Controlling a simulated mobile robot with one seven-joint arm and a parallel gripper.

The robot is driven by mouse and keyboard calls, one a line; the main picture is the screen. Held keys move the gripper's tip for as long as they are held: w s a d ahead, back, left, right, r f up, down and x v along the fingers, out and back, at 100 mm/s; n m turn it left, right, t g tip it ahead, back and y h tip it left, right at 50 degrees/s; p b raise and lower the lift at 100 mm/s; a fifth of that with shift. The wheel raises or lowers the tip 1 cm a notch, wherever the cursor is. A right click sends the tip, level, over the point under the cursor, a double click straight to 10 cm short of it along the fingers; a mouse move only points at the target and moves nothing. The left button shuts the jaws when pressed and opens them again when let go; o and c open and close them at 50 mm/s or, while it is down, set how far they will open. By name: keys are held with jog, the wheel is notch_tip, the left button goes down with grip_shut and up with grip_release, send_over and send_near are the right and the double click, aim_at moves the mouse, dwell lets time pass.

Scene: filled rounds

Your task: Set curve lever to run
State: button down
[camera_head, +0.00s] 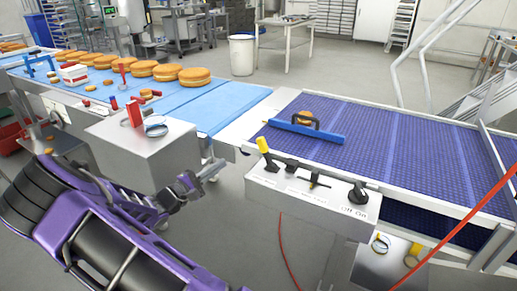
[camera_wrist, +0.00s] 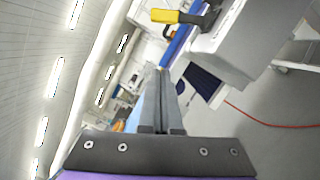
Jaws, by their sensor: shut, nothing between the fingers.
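A white control box (camera_head: 312,206) stands at the front edge of the right belt. On it are a lever with a yellow handle (camera_head: 266,151), small black levers (camera_head: 291,166) and (camera_head: 315,180), and a black rotary knob (camera_head: 358,193) by "Off On" lettering. The other labels are too small to read, so I cannot tell which is the curve lever. The yellow handle also shows at the top of the wrist view (camera_wrist: 176,17). My gripper (camera_head: 192,182) is left of the box, apart from it. Its fingers (camera_wrist: 161,80) are shut and empty.
A grey box (camera_head: 145,150) with a red lever (camera_head: 135,113) stands behind my arm. A blue bar (camera_head: 305,132) lies across the purple belt (camera_head: 385,150). Round filled buns (camera_head: 194,77) sit on the blue belt (camera_head: 225,100). A red cable (camera_head: 287,250) hangs below the control box.

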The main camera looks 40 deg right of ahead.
aim_at(266, 153)
jog(key=s+d+r, duration=0.1)
jog(key=d+r, duration=0.1)
jog(key=d, duration=0.9)
jog(key=shift+s+r, duration=0.35)
